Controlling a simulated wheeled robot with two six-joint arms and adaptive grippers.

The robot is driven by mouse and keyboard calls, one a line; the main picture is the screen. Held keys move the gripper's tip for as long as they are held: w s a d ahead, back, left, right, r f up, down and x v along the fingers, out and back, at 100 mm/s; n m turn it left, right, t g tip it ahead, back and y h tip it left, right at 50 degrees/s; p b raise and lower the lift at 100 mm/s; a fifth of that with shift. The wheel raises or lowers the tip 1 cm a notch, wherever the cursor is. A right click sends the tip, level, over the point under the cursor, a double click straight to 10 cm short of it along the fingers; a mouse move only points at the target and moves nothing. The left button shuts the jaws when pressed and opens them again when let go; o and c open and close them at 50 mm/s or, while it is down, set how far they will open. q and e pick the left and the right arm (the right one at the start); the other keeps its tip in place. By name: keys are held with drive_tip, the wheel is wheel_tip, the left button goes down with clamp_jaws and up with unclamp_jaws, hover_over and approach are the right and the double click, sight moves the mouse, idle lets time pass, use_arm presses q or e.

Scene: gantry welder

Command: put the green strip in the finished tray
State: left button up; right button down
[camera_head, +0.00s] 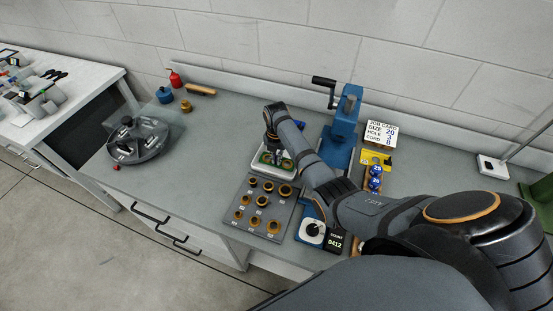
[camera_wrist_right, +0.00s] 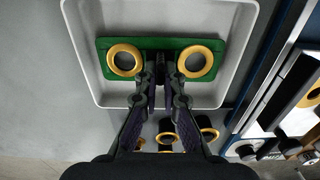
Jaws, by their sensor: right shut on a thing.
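The green strip (camera_wrist_right: 152,46) has a gold-ringed hole near each end. My right gripper (camera_wrist_right: 163,75) is shut on its near edge, between the two rings. The white tray (camera_wrist_right: 84,78) lies beneath, and the strip shows inside its rim; whether the strip touches the tray floor I cannot tell. In the head view the tray (camera_head: 291,166) stands on the bench behind the grey ring board, with the strip (camera_head: 266,158) over its left part. My right arm hides some of the tray there. My left gripper is not in view.
A grey board (camera_head: 249,220) with several gold rings stands in front of the tray. A blue hand-crank machine (camera_head: 341,130) is to the right, near a job card (camera_head: 380,134). A round grey carousel (camera_head: 138,139) stands at left. The bench between it and the tray is clear.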

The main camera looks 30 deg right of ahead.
drive_tip(key=shift+f, duration=0.35)
drive_tip(key=shift+w, duration=0.1)
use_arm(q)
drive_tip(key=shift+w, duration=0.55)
use_arm(e)
drive_tip(key=shift+f, duration=0.1)
drive_tip(key=shift+f, duration=0.1)
drive_tip(key=c, duration=1.5)
unclamp_jaws()
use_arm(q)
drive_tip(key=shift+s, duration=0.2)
use_arm(e)
drive_tip(key=shift+r, duration=0.3)
use_arm(q)
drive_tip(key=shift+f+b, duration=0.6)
drive_tip(key=shift+b, duration=0.1)
use_arm(e)
wheel_tip(320, 180, up, 12)
